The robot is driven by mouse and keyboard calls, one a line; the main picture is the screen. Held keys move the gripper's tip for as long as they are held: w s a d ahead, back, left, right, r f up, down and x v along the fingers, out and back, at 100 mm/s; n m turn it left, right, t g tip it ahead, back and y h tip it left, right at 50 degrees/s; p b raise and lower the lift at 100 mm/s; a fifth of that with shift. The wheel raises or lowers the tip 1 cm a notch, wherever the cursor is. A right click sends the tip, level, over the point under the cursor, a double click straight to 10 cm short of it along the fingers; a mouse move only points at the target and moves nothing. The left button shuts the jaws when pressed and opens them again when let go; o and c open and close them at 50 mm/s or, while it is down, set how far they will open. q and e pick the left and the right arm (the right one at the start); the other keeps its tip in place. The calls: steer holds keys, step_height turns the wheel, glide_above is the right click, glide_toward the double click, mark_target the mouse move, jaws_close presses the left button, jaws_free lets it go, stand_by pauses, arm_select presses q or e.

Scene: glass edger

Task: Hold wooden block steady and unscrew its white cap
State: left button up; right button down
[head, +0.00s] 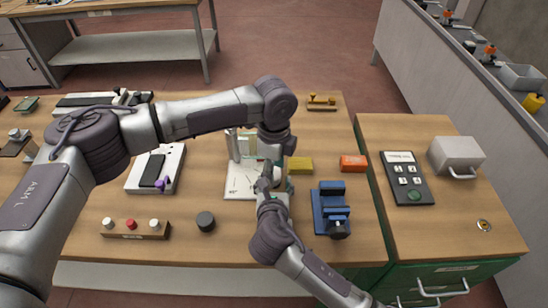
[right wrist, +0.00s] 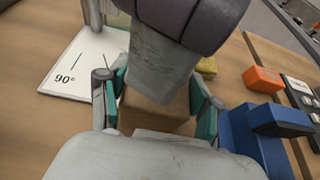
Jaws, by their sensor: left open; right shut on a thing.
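My right gripper (right wrist: 158,112) is shut on a brown wooden block (right wrist: 150,105), which shows between its teal finger pads in the right wrist view. In the head view the right gripper (head: 270,180) is at the middle of the table, and the block is hidden behind the arms. My left gripper (head: 268,160) points down from above, close over the right gripper. Its pale body (right wrist: 165,62) covers the top of the block in the right wrist view. The left gripper is open, but its fingertips are mostly hidden. I cannot see the white cap there.
A white 90° plate (head: 236,188) lies left of the grippers. A blue vise (head: 332,212), yellow block (head: 300,165) and orange block (head: 353,163) stand to the right. A dark round puck (head: 206,221) and a wooden bar with knobs (head: 118,232) lie front left.

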arm_select(q)
steer(key=shift+f, duration=1.15)
jaws_close()
steer(key=n, duration=0.7)
steer(key=shift+s, duration=0.1)
steer(key=n, duration=0.6)
steer(key=shift+o, duration=0.4)
jaws_free()
steer(key=shift+r, duration=0.1)
